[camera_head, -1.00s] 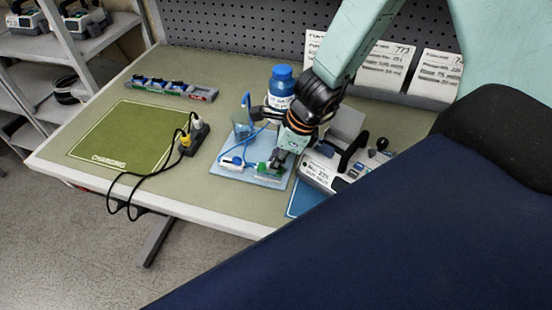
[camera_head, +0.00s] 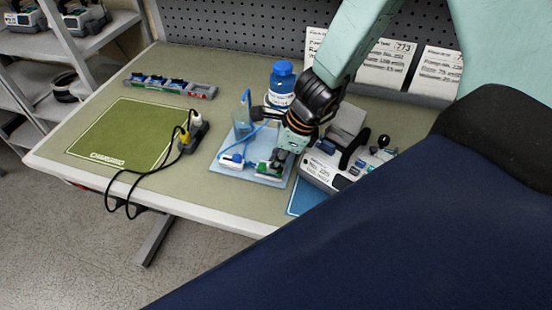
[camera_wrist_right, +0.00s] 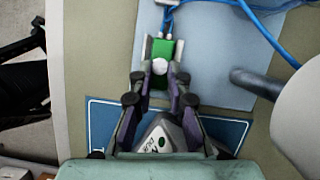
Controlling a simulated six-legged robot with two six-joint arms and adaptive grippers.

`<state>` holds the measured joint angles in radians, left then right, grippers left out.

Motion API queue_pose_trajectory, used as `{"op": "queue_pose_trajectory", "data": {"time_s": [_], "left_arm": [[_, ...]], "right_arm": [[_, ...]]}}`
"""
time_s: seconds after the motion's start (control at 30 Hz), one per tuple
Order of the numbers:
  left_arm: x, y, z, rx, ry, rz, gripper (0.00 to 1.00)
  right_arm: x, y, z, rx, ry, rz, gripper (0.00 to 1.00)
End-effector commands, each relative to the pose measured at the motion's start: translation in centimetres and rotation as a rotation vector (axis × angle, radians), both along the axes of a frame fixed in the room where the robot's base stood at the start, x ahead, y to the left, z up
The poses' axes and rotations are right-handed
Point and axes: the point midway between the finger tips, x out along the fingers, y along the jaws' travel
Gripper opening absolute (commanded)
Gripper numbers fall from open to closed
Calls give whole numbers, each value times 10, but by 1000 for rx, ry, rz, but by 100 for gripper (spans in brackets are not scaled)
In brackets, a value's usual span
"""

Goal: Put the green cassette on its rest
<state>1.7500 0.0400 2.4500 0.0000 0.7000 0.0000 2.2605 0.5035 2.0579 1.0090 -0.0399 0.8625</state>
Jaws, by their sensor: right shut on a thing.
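The green cassette (camera_head: 266,170) is at the front right of a pale blue tray (camera_head: 220,164) in the head view. In the right wrist view the cassette (camera_wrist_right: 162,48) is between my fingertips, with a white round knob on it and blue tubing at its far end. My right gripper (camera_head: 275,160) is shut on it, low over the tray. Pale upright pieces flank the cassette in the wrist view; I cannot tell whether they belong to a rest. Whether its underside touches anything is hidden. My left gripper is not in view.
A blue-capped bottle (camera_head: 281,84) stands behind the tray. An infusion pump (camera_head: 335,170) is close on the right. A power strip with black cables (camera_head: 195,130) lies left of the tray, beside a green mat (camera_head: 120,130). A grey holder (camera_head: 170,87) is at the back.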

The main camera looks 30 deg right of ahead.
Motion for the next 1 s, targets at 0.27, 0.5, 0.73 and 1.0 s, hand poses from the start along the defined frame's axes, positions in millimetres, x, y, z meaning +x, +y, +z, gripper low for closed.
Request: {"op": "queue_pose_trajectory", "data": {"time_s": [0.27, 0.5, 0.73, 1.0], "left_arm": [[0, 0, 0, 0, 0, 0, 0], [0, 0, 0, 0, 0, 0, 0], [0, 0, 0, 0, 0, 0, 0], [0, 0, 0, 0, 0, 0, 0]], "right_arm": [[0, 0, 0, 0, 0, 0, 0], [0, 0, 0, 0, 0, 0, 37], [0, 0, 0, 0, 0, 0, 43], [0, 0, 0, 0, 0, 0, 61]]}}
